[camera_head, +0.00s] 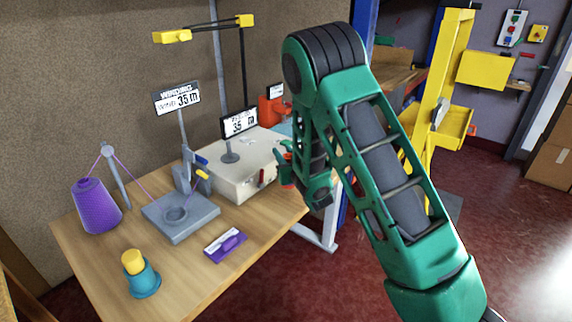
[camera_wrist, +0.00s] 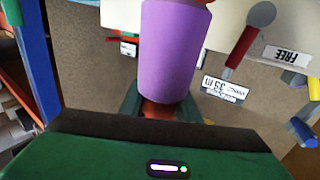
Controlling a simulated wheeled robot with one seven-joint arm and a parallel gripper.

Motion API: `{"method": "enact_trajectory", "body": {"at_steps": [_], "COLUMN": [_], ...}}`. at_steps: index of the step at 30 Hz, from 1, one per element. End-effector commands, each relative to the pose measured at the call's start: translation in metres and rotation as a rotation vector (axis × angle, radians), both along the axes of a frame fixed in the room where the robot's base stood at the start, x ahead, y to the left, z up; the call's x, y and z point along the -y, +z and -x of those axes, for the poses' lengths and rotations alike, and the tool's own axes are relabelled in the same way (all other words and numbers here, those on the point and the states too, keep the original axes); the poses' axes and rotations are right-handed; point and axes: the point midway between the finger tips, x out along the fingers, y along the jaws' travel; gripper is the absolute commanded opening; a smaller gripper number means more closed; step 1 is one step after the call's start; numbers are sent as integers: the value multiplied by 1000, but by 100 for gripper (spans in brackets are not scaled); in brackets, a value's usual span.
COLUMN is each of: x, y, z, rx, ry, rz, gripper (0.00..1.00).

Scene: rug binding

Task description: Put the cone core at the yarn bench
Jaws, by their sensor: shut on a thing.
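In the wrist view, my gripper (camera_wrist: 160,108) is shut on a smooth purple, slightly tapered cylinder, which I take for the cone core (camera_wrist: 175,45). In the head view, my gripper (camera_head: 287,165) is beside the right end of the wooden yarn bench (camera_head: 195,280), by the white box (camera_head: 235,188); the held core cannot be made out there. A purple yarn cone (camera_head: 96,207) stands at the bench's left, its thread running to a grey post.
A grey winder base (camera_head: 180,222), a teal pot with a yellow top (camera_head: 142,280) and a purple tool on a card (camera_head: 226,244) occupy the bench. Two signs (camera_head: 177,98) (camera_head: 239,122) stand above it. The front middle of the bench is bare. A yellow frame (camera_head: 445,100) stands right.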

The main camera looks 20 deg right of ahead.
Motion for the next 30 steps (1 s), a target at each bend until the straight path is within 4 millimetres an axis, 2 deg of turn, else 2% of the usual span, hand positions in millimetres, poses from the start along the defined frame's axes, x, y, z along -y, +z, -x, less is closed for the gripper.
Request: {"method": "enact_trajectory", "body": {"at_steps": [5,16,29,30], "x": [2,3,2,1], "y": [-6,-37,-41,-40], "z": [0,0,0,0], "rx": [-1,-3,-2,-2], "ry": [-3,-4,-3,-2], "rz": [-1,-2,0,0], "gripper": [0,0,0,38]}}
